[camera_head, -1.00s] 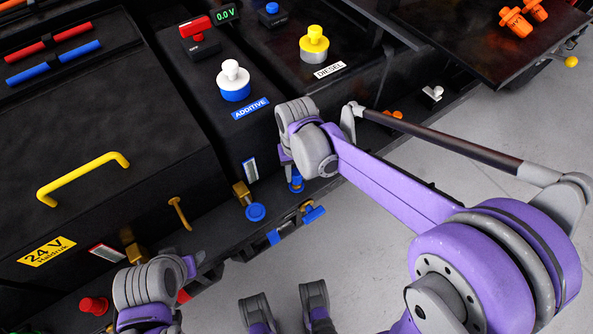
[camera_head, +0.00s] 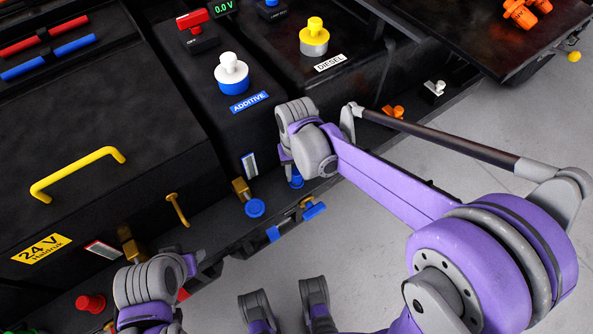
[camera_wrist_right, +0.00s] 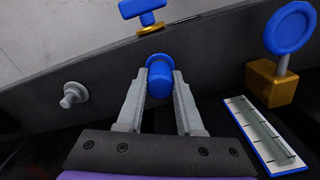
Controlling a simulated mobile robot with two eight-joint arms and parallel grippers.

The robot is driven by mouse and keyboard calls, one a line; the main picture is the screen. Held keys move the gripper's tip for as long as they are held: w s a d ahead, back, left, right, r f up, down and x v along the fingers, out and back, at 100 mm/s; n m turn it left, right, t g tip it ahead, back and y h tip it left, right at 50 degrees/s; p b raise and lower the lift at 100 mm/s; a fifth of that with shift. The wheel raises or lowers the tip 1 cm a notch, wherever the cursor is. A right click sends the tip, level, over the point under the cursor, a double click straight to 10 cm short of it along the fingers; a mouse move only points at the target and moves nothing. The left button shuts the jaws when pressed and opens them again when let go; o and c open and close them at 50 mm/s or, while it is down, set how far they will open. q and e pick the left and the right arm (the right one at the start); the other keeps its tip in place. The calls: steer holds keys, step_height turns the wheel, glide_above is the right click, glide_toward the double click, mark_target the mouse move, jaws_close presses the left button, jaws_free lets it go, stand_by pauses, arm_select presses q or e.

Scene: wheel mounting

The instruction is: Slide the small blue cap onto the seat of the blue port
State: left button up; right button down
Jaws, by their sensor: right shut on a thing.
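My right gripper (camera_wrist_right: 160,93) is shut on the small blue cap (camera_wrist_right: 160,83), with one finger on each side of it. A wider blue round part (camera_wrist_right: 158,61) shows just behind the cap, against the dark side panel. I cannot tell whether it is the port or the cap's own rim, nor whether the cap is seated. In the head view, a bit of blue (camera_head: 297,181) shows below my right gripper (camera_head: 288,172), and the arm hides the rest. My left gripper (camera_head: 200,263) is at the lower left, seen edge-on, its opening unclear.
A blue round handle (camera_wrist_right: 291,27) on a brass block (camera_wrist_right: 270,85) stands right of the cap. A grey peg (camera_wrist_right: 73,94) juts from the panel at left. A blue T-shaped handle (camera_wrist_right: 146,8) lies beyond. The black housing (camera_head: 110,130) fills the upper left; grey floor is clear.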

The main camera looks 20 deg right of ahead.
steer(key=shift+c, duration=2.3)
jaws_free()
steer(key=shift+r, duration=0.1)
arm_select(q)
step_height(320, 180, up, 2)
steer(key=shift+r+p, duration=0.25)
steer(key=shift+p, duration=0.85)
arm_select(e)
step_height(320, 180, up, 11)
arm_select(q)
step_height(320, 180, up, 12)
steer(key=w+p, duration=0.2)
steer(key=p, duration=0.8)
steer(key=shift+t+p, duration=0.3)
steer(key=shift+p, duration=0.1)
arm_select(e)
steer(key=s+d+r+t, duration=0.2)
steer(key=s+d+r, duration=0.1)
steer(key=s, duration=0.4)
steer(key=s+d+r+t, duration=0.3)
steer(key=s, duration=0.4)
steer(key=shift+d+n, duration=0.3)
steer(key=shift+d, duration=0.05)
